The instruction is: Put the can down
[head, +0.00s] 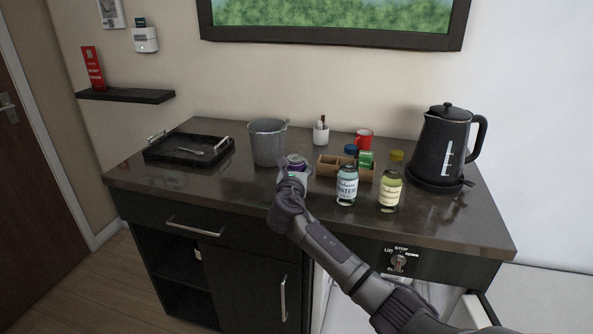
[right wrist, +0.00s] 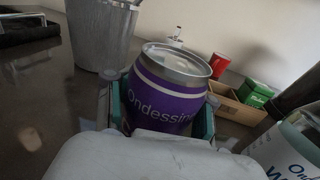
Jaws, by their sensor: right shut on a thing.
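A purple can (right wrist: 166,95) with a silver top and the lettering "Ondessin" stands between the fingers of my right gripper (right wrist: 160,112) in the right wrist view. The gripper is shut on it, and the can looks slightly tilted in that view. In the head view the can (head: 297,161) shows above my right gripper (head: 291,178), over the dark counter (head: 245,195) between the metal bucket and the wooden tray. Whether its base touches the counter is hidden by my gripper. My left gripper is not in view.
A metal bucket (head: 267,143) stands just left of the can. A water bottle (head: 346,186), a yellowish bottle (head: 390,191) and a wooden tray (head: 328,168) with small items are to the right. A black kettle (head: 442,145) stands far right, a black tray (head: 168,154) left. The front left counter is bare.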

